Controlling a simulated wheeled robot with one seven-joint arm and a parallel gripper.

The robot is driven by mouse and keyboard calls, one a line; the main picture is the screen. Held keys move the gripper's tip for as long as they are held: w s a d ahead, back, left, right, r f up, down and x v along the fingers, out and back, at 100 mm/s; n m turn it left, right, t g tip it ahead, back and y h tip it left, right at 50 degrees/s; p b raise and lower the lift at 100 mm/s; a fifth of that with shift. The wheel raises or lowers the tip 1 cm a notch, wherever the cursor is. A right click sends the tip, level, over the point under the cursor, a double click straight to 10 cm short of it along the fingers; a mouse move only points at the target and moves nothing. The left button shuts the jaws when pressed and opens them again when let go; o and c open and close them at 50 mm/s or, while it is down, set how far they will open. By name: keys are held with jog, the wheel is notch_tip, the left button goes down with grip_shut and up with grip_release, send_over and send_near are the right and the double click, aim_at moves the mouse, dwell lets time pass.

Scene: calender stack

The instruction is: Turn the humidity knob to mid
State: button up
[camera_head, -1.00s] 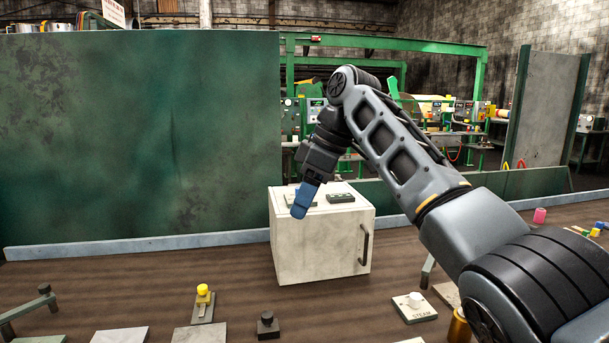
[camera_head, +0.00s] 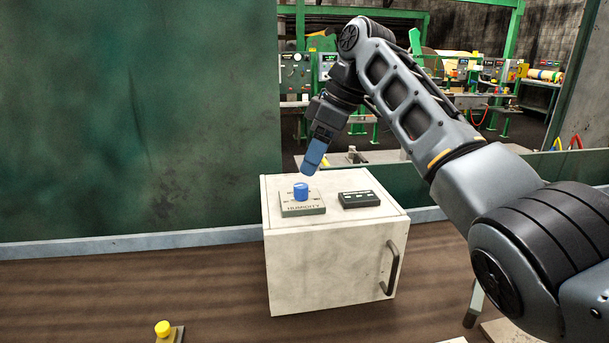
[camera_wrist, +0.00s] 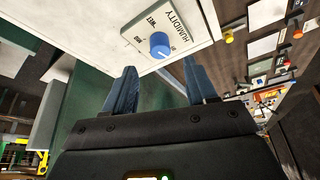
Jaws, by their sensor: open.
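The blue humidity knob (camera_head: 301,191) stands on a grey plate marked HUMIDITY (camera_head: 303,207), on top of a white cabinet (camera_head: 330,270).
A black device (camera_head: 360,199) lies right of the humidity plate on the cabinet. The cabinet's dark handle (camera_head: 391,268) is on its front right. A yellow knob (camera_head: 162,328) stands on the table in front. A green panel (camera_head: 140,120) rises behind at left.

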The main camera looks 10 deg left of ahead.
aim_at(301, 185)
jog(key=shift+p+x, duration=0.55)
jog(key=shift+x, duration=2.5)
jog(key=c, duration=1.1)
